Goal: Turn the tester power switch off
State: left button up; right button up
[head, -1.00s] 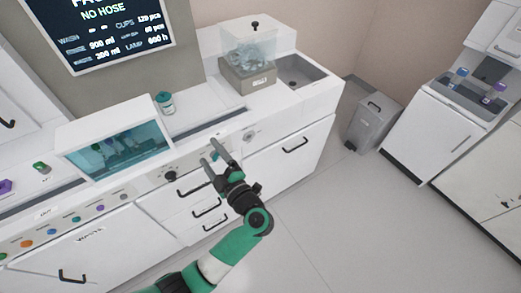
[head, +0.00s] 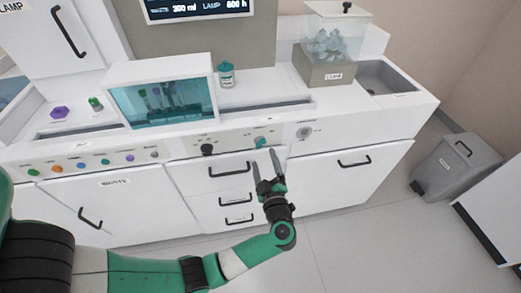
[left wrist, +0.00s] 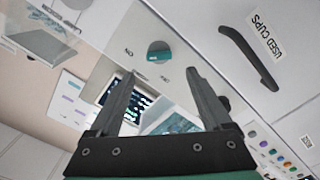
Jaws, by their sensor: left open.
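A teal knob (head: 260,142) sits on the white front panel above the drawers, with small markings around it; I take it to be the power switch. My left gripper (head: 262,160) is open and empty, its fingers pointing up at the panel just below the knob. In the left wrist view the teal knob (left wrist: 158,52) lies beyond the open fingertips (left wrist: 159,76), roughly centred between them and apart from them. Its exact on or off setting is too small to read. My right gripper is not in view.
A black knob (head: 207,149) is left of the teal one, and a round dial (head: 304,132) is right. Drawer handles (head: 230,171) stick out below. A glass-fronted box (head: 160,90) stands on the counter. A grey bin (head: 455,163) stands right; the floor between is clear.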

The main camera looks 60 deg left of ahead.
aim_at(260, 145)
pick_arm(q)
jog(key=b+x, duration=0.1)
jog(key=x, duration=0.4)
jog(key=shift+w+a+f+b, duration=0.15)
jog(key=shift+a+b, duration=0.1)
jog(key=shift+b, duration=0.15)
jog(key=shift+w+a, duration=0.15)
jog(key=shift+a, duration=0.5)
grip_shut()
